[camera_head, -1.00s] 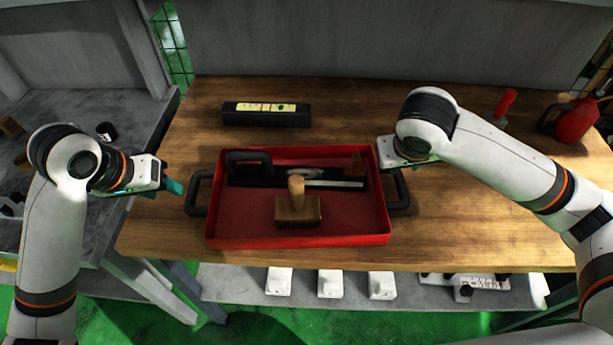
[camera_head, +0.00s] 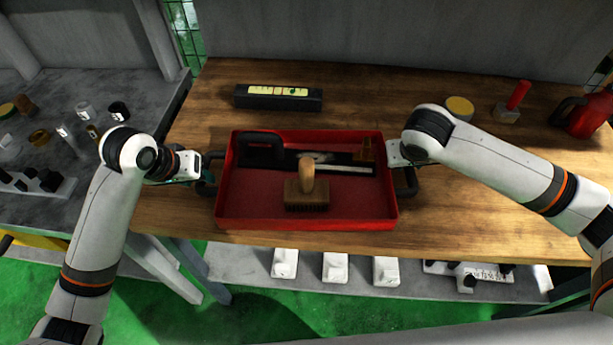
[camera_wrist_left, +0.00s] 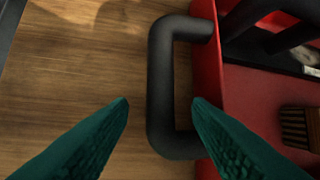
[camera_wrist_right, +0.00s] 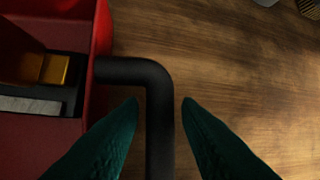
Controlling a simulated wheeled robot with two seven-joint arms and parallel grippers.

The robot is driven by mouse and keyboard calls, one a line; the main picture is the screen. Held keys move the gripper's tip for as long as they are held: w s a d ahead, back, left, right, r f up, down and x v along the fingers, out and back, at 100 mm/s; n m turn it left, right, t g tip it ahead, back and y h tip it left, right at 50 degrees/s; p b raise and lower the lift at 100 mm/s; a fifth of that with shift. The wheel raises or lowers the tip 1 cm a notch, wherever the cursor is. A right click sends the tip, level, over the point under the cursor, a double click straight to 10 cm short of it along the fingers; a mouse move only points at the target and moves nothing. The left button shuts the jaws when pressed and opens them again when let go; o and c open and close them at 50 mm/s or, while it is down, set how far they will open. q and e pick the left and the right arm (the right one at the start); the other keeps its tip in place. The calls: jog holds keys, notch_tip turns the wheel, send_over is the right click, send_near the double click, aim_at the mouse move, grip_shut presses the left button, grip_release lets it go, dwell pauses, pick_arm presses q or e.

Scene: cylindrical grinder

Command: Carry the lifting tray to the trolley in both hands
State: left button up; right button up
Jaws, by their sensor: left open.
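The red lifting tray (camera_head: 306,222) sits on the wooden workbench with a black handle at each end. It holds a wooden brush (camera_head: 306,192), a black-handled tool (camera_head: 262,142) and a metal straight edge (camera_head: 345,168). My left gripper (camera_head: 203,180) is at the left handle (camera_wrist_left: 160,85). In the left wrist view its green fingers are apart, one on each side of the handle bar. My right gripper (camera_wrist_right: 160,102) is at the right handle (camera_wrist_right: 158,120). Its fingers are apart with the bar between them. The head view partly hides both sets of fingertips.
A black level-like block (camera_head: 278,103) lies behind the tray. A round yellow-topped item (camera_head: 459,107), a red-handled tool (camera_head: 513,101) and a red can (camera_head: 590,115) stand at the back right. A grey side table (camera_head: 60,110) with small parts is on the left.

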pick_arm(q)
jog(key=shift+x, duration=1.3)
pick_arm(e)
jog(key=shift+x, duration=1.3)
pick_arm(q)
jog(key=c, duration=0.6)
pick_arm(e)
jog(key=c, duration=0.6)
pick_arm(q)
grip_shut()
pick_arm(e)
grip_shut()
pick_arm(q)
jog(key=shift+w+r, duration=0.15)
jog(key=shift+r, duration=0.1)
pick_arm(e)
jog(key=shift+w+r, duration=0.2)
